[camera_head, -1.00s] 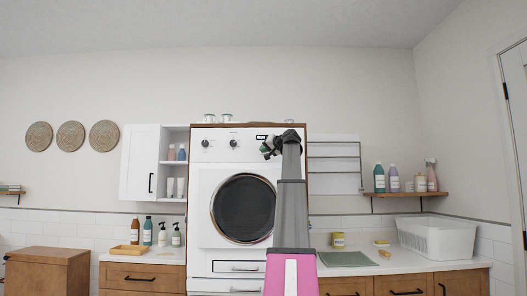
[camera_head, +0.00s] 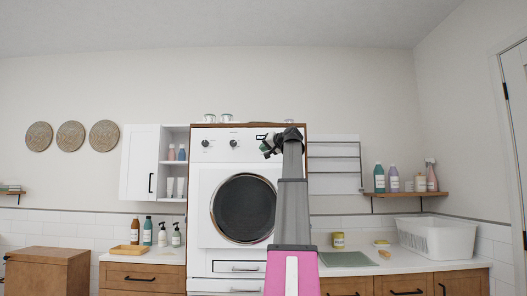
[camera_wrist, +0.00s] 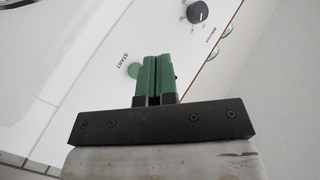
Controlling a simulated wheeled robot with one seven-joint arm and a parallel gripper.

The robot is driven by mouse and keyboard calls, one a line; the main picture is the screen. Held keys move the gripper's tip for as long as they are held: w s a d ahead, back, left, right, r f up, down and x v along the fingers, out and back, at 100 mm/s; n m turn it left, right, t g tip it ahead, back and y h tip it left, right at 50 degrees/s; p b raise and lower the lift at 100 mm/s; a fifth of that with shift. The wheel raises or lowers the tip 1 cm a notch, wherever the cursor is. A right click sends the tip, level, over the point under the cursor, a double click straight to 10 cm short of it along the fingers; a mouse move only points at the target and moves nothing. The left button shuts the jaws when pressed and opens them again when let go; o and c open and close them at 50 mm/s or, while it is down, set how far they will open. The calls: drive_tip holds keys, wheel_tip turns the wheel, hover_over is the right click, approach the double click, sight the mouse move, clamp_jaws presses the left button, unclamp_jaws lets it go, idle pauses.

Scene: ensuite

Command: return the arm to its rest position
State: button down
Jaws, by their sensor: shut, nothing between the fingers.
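My gripper (camera_wrist: 152,78) shows in the wrist view with its two green fingers together and nothing between them. In the head view my gripper (camera_head: 266,150) is raised at the end of my arm, in front of the upper right of the white washing machine (camera_head: 215,175). In the wrist view the fingers point toward the machine's control panel (camera_wrist: 100,75), with the round green START button (camera_wrist: 134,70) close beside the fingertips. I cannot tell whether they touch the panel. Part of the machine's right side is hidden behind my arm.
The space above the machine is open.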

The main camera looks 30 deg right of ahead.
idle(0.4)
drive_tip(key=w+a+f, duration=0.1)
drive_tip(key=w+f, duration=0.1)
drive_tip(key=f, duration=0.4)
drive_tip(key=w+a+f+g, duration=0.1)
drive_tip(key=a+f, duration=0.1)
drive_tip(key=f, duration=0.4)
drive_tip(key=w+a+f+g, duration=0.1)
drive_tip(key=w+a+f, duration=0.1)
drive_tip(key=f, duration=0.4)
drive_tip(key=shift+w+f, duration=0.1)
drive_tip(key=shift+w, duration=0.2)
drive_tip(key=s+a+f+g, duration=0.1)
drive_tip(key=a+f+g, duration=0.2)
drive_tip(key=a+f, duration=0.9)
drive_tip(key=s+a+f+n+g+h, duration=0.15)
drive_tip(key=a+f, duration=0.25)
drive_tip(key=f, duration=1.7)
drive_tip(key=s+a+f+g+y, duration=0.1)
drive_tip(key=a+f+g, duration=0.45)
drive_tip(key=f, duration=1.05)
drive_tip(key=s+a+f+n+g+h, duration=0.1)
drive_tip(key=s+a+f+g, duration=0.1)
drive_tip(key=s+a+f, duration=0.6)
drive_tip(key=s+a+f+n+g+h, duration=0.2)
drive_tip(key=s+a+f, duration=0.6)
drive_tip(key=s+f, duration=0.8)
wheel_tip(320, 180, down, 2)
drive_tip(key=shift+a+f, duration=0.25)
drive_tip(key=shift+a, duration=0.05)
